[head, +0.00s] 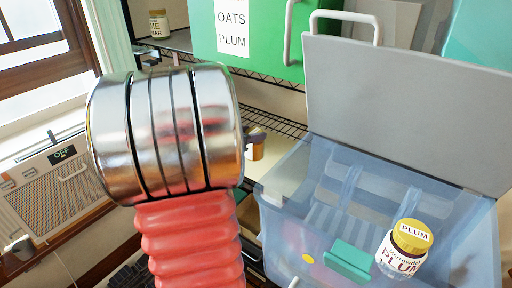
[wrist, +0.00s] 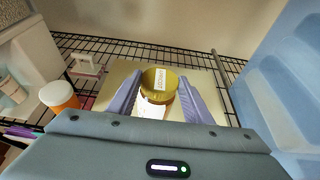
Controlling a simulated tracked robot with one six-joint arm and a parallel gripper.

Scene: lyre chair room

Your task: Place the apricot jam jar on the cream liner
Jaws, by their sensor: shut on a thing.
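The apricot jam jar (wrist: 160,82) has a gold lid with a white label strip that appears to read apricot. It sits between the two pale purple fingers of my gripper (wrist: 158,95), which is shut on it. Beneath it in the wrist view is the cream liner (wrist: 112,85), a flat sheet on a black wire shelf. I cannot tell whether the jar touches the liner. In the head view, my arm hides most of my gripper; a small amber part of the jar (head: 258,152) shows beside the arm, above the pale liner (head: 250,185).
A green bin (head: 275,40) stands above; another jar (head: 159,24) is upper left.

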